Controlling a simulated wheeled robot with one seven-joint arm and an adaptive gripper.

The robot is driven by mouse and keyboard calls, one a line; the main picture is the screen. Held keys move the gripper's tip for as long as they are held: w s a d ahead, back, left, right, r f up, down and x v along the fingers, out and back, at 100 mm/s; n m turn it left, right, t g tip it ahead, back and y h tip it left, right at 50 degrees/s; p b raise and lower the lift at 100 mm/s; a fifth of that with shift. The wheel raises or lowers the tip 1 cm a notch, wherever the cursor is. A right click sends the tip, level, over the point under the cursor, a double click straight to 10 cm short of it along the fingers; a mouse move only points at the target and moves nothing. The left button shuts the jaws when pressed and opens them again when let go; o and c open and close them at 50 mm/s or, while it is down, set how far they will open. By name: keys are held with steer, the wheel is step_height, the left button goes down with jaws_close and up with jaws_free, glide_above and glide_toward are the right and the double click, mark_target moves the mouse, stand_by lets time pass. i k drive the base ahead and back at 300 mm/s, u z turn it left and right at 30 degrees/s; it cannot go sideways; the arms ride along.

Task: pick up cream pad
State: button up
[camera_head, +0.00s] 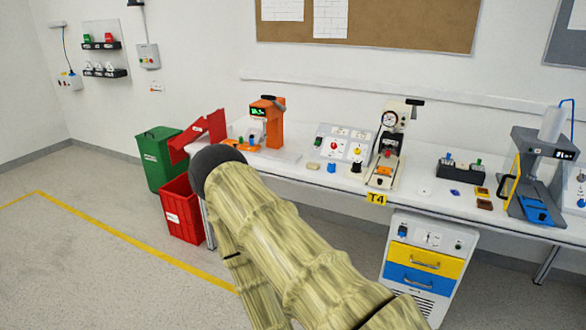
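A small flat pale round piece (424,190) lies on the white workbench (410,208), right of the press with the dial. Another small pale piece (313,166) lies near the bench's front edge, left of a blue piece (332,168). Both are too small to tell which is the cream pad. My arm, in a wrinkled yellowish cover with a dark rounded end, crosses the lower middle of the head view. My gripper is not in view.
A dial press (387,150), an orange machine (268,120), a switch panel (343,143) and a grey press (540,175) stand on the bench. Red (182,210) and green (158,155) bins stand left. A drawer cabinet (400,232) sits below. The left floor is clear.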

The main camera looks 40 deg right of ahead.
mark_target(310, 165)
steer(key=u, duration=0.3)
steer(key=i, duration=1.4)
steer(key=z, duration=0.25)
steer(key=i, duration=1.05)
steer(key=z, duration=1.6)
steer(key=i, duration=0.7)
steer(key=z, duration=0.65)
